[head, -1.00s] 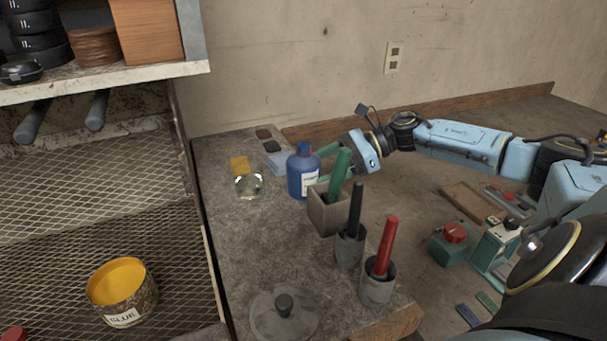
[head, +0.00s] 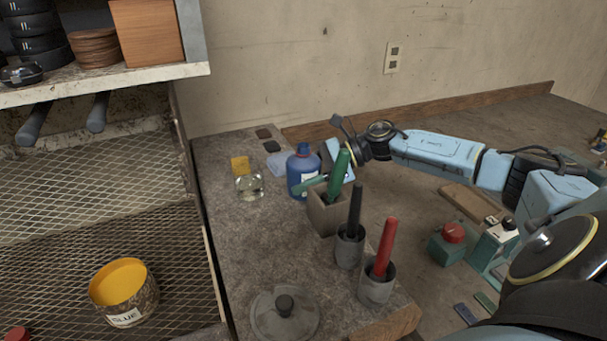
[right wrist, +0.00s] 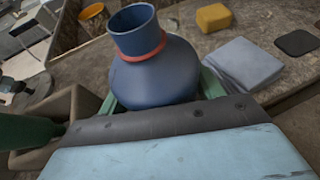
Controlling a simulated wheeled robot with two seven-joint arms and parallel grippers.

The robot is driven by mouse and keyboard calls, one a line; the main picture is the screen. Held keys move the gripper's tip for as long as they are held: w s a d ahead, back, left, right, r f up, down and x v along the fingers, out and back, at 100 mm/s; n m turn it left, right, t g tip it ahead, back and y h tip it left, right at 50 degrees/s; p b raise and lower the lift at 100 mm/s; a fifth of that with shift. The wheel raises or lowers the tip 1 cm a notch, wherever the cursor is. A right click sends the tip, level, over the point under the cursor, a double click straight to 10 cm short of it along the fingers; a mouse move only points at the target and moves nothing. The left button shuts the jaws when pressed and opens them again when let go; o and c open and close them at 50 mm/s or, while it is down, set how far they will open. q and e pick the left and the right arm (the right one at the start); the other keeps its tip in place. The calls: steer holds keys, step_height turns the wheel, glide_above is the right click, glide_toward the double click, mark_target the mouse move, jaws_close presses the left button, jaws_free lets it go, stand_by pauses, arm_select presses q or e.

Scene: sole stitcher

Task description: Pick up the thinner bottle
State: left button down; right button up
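The thinner bottle, which is blue with a white label (head: 302,172), stands upright on the bench top. In the right wrist view the bottle (right wrist: 160,65) shows its wide mouth and a red ring at the neck. My right gripper (head: 314,182) is at the bottle's body, with one green finger across its front. In the right wrist view the green fingers lie on either side of the bottle, spread wide; contact is hard to make out. The bottle still rests on the bench. My left gripper is not in view.
A grey box with a green-handled tool (head: 326,216) stands close in front of the bottle. Holders with a black handle (head: 349,247) and a red handle (head: 376,287) follow. A glass jar (head: 248,187), yellow block (head: 240,164) and grey cloth (right wrist: 242,68) are nearby.

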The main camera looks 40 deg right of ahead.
mark_target(314, 156)
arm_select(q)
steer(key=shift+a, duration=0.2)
arm_select(e)
steer(key=shift+r, duration=0.2)
steer(key=shift+r, duration=1.7)
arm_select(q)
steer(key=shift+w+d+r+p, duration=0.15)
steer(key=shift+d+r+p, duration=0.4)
arm_select(e)
steer(key=s+d, duration=0.3)
steer(key=d, duration=0.2)
steer(key=s+d, duration=0.3)
steer(key=d, duration=0.2)
steer(key=s+d, duration=0.3)
steer(key=d, duration=0.2)
steer(key=shift+s+f, duration=0.1)
steer(key=shift+s, duration=0.15)
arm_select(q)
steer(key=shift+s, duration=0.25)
arm_select(e)
steer(key=shift+d, duration=0.1)
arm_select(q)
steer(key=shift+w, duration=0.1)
